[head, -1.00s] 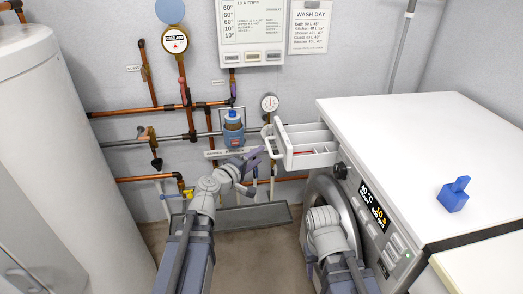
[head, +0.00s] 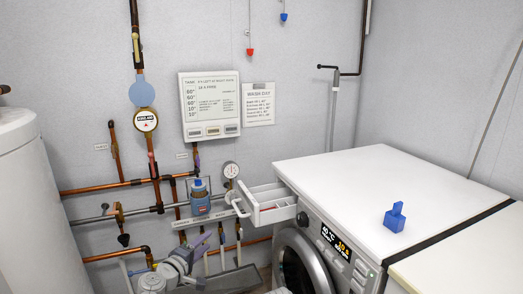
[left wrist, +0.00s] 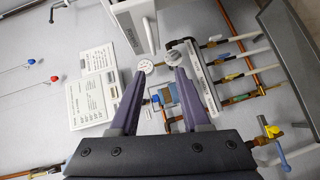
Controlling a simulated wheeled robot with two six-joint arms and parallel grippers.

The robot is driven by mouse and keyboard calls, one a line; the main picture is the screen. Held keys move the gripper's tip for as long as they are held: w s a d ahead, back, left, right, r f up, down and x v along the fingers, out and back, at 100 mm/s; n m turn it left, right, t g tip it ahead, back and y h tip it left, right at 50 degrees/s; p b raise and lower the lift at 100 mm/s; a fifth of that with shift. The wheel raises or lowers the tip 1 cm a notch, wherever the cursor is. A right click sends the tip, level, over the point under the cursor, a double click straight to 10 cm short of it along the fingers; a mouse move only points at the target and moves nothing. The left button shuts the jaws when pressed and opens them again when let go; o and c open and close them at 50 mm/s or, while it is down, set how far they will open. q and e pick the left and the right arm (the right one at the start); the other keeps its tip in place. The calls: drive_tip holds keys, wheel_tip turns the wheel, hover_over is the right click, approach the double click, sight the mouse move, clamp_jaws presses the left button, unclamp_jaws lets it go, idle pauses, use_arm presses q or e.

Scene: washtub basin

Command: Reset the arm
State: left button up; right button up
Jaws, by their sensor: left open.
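My left arm comes in at the bottom of the head view, left of the washing machine. My left gripper (head: 204,261) is low in front of the wall pipes, below the open detergent drawer (head: 268,205). In the left wrist view, its two purple fingers (left wrist: 155,85) are spread apart with nothing between them. Beyond them are a round gauge (left wrist: 145,66) and a blue device (left wrist: 168,96) on the wall. My right gripper is not in view.
The white washing machine (head: 345,190) stands right, with a blue block (head: 395,217) on top. A white cylindrical tank (head: 40,210) stands left. Copper pipes (head: 100,188) run along the wall. A control panel (head: 210,105) and a wash-day sheet (head: 259,104) hang above.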

use_arm(q)
drive_tip(key=s+d+f+m+g, duration=1.05)
drive_tip(key=s+d+f, duration=0.2)
drive_tip(key=d, duration=0.25)
drive_tip(key=s+a+f+m+g+y, duration=0.2)
drive_tip(key=s+f+m+y, duration=0.15)
drive_tip(key=s, duration=0.25)
drive_tip(key=s+a+f+m+g+y, duration=0.2)
drive_tip(key=s+f+g+y, duration=0.15)
drive_tip(key=s, duration=0.25)
wheel_tip(320, 180, up, 30)
drive_tip(key=p, duration=2.9)
drive_tip(key=shift+r+t, duration=0.2)
drive_tip(key=shift+t, duration=0.2)
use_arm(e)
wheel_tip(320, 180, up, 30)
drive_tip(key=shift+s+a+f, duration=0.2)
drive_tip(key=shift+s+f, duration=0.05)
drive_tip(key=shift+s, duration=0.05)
